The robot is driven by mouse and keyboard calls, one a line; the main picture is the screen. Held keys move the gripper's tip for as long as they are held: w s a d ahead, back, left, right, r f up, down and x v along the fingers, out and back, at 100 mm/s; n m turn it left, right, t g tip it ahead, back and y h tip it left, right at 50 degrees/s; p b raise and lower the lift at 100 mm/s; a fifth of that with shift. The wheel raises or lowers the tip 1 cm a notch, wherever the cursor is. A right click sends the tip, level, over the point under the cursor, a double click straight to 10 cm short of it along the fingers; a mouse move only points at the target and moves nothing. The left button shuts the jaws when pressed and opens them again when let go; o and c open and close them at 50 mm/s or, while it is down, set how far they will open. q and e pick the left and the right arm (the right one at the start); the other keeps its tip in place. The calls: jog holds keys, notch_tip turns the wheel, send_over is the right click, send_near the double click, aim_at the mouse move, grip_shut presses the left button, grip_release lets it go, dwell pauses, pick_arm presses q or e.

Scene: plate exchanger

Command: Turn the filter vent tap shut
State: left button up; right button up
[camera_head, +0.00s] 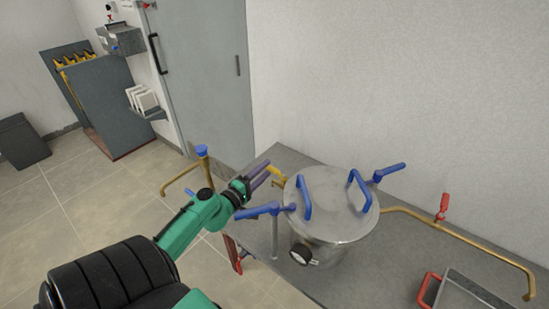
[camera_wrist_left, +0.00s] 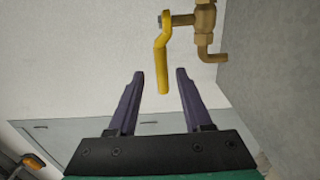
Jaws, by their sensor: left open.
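The filter is a round steel vessel (camera_head: 330,215) on a grey bench. A yellow tap lever (camera_head: 278,176) shows beside it, partly hidden behind my left gripper (camera_head: 262,174). In the left wrist view the yellow lever (camera_wrist_left: 162,62) hangs down from a brass valve body (camera_wrist_left: 205,20) with a bent spout. My left gripper (camera_wrist_left: 160,74) is open there, with one purple finger on each side of the lever's lower end. I see no contact between finger and lever. The right gripper is not in view.
Blue handles (camera_head: 306,198) stand on the lid, and a blue lever (camera_head: 258,210) sticks out just below my left gripper. A brass pipe (camera_head: 470,240) with a red tap (camera_head: 443,207) runs right. A gauge (camera_head: 301,254) faces front.

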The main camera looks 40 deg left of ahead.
aim_at(271, 166)
pick_arm(q)
jog(key=w, duration=0.6)
jog(key=shift+a+f, duration=0.15)
jog(key=shift+f, duration=0.05)
jog(key=shift+s, duration=0.1)
jog(key=shift+c, duration=0.6)
grip_shut()
dwell(0.4)
